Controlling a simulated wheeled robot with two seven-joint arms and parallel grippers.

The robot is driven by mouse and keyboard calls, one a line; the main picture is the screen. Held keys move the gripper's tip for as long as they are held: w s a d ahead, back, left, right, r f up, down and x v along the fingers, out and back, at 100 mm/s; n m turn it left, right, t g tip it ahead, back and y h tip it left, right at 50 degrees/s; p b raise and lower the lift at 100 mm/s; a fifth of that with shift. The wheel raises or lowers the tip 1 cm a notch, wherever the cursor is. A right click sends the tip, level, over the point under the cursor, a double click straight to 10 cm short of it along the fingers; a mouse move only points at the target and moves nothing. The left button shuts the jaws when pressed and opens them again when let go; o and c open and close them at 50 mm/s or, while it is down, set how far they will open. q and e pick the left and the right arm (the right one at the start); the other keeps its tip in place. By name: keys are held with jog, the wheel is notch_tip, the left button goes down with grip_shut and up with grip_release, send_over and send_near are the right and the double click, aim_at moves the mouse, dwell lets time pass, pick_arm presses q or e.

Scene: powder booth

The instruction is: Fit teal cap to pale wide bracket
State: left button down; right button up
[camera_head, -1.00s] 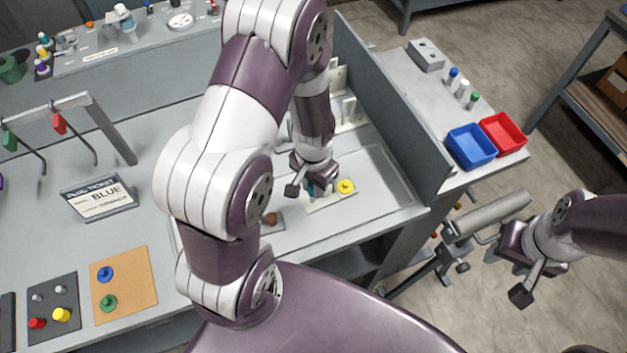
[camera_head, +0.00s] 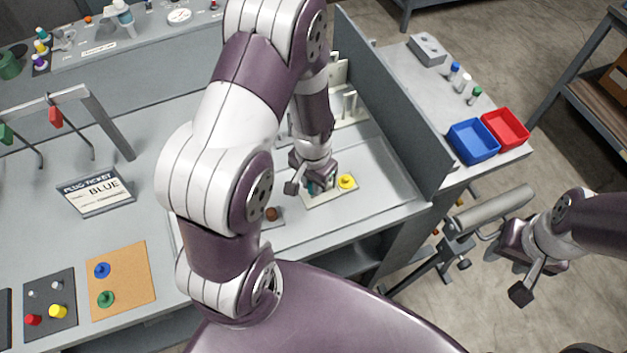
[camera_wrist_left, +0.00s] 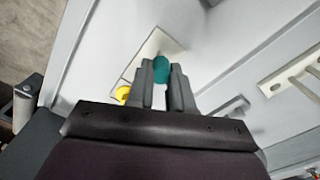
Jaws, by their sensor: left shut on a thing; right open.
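The teal cap (camera_wrist_left: 161,70) is between the fingertips of my left gripper (camera_wrist_left: 162,75), which is shut on it. In the head view the teal cap (camera_head: 314,187) is mostly hidden by my left gripper (camera_head: 308,188). The cap is over a pale wide bracket (camera_head: 330,193) lying in the grey tray area; the bracket also shows in the left wrist view (camera_wrist_left: 152,46). A yellow cap (camera_head: 347,181) is at the bracket's right end. I cannot tell whether the teal cap touches the bracket. My right gripper (camera_head: 522,278) is open and empty, off the bench at the right.
A tall grey panel (camera_head: 390,110) stands right of the work area. Blue (camera_head: 473,141) and red (camera_head: 505,128) bins sit beyond it. A brown piece (camera_head: 271,214) lies near my left arm. Pale racked brackets (camera_head: 348,105) stand behind my left gripper.

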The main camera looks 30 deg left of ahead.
pick_arm(q)
jog(key=shift+f, duration=0.15)
dwell(0.5)
jog(key=shift+f+b, duration=0.7)
jog(key=shift+f, duration=0.15)
jog(key=shift+s+f, duration=0.15)
jog(key=shift+s, duration=0.05)
jog(key=c, duration=1.1)
grip_release()
jog(key=shift+o, duration=0.8)
jog(key=shift+s+f, duration=0.15)
jog(key=shift+r, duration=0.25)
notch_tip(320, 180, up, 13)
jog(key=shift+w+b, duration=0.25)
jog(key=shift+b, duration=0.15)
